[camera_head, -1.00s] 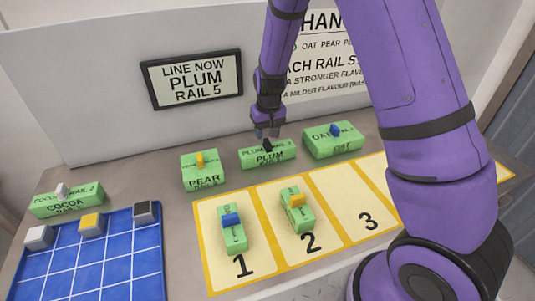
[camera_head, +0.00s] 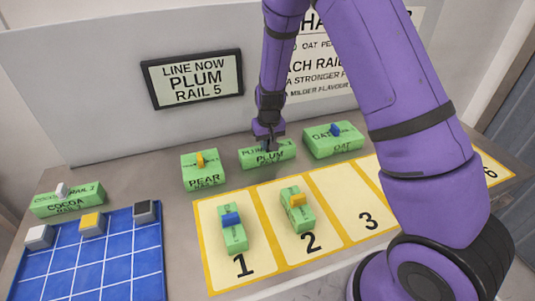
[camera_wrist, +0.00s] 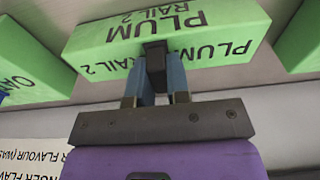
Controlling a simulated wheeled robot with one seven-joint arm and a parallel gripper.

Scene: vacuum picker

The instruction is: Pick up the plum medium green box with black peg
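The plum box (camera_head: 267,154) is a medium green box at the back of the table, between the pear box and the oat box. Its label reads PLUM, and in the wrist view the plum box (camera_wrist: 215,35) also reads RAIL 2. A black peg (camera_wrist: 155,64) stands on its top. My gripper (camera_head: 268,142) is down at the peg, with one blue-grey finger on each side of it in the wrist view (camera_wrist: 157,75). I cannot tell whether the fingers press on the peg. The box rests on the table.
The pear box (camera_head: 203,171) with a yellow peg is close on the left, the oat box (camera_head: 333,141) with a blue peg on the right. Boxes stand on rails 1 (camera_head: 232,236) and 2 (camera_head: 298,214).

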